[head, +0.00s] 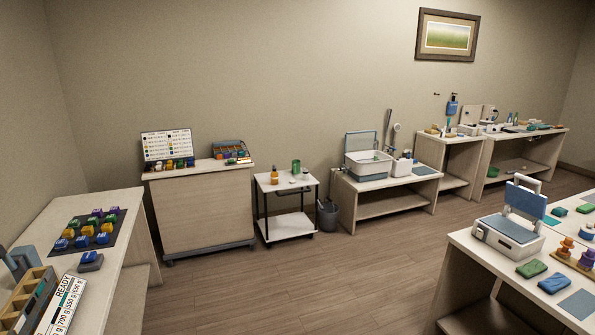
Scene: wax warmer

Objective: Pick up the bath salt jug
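I cannot tell for certain which item is the bath salt jug at this distance. A small white container (403,166) stands on the low bench along the back wall, just right of a white basin (369,165) with a raised clear, blue-edged lid. A green cylinder (296,167) and an amber bottle (274,176) stand on a small white cart. Neither of my grippers is in view.
A left table (50,205) carries colored blocks on a dark mat. A cabinet (206,208), the cart (284,183), a bin (328,215) and benches line the back wall. A right table (463,237) holds an open white warmer (507,235). The middle floor (330,280) is clear.

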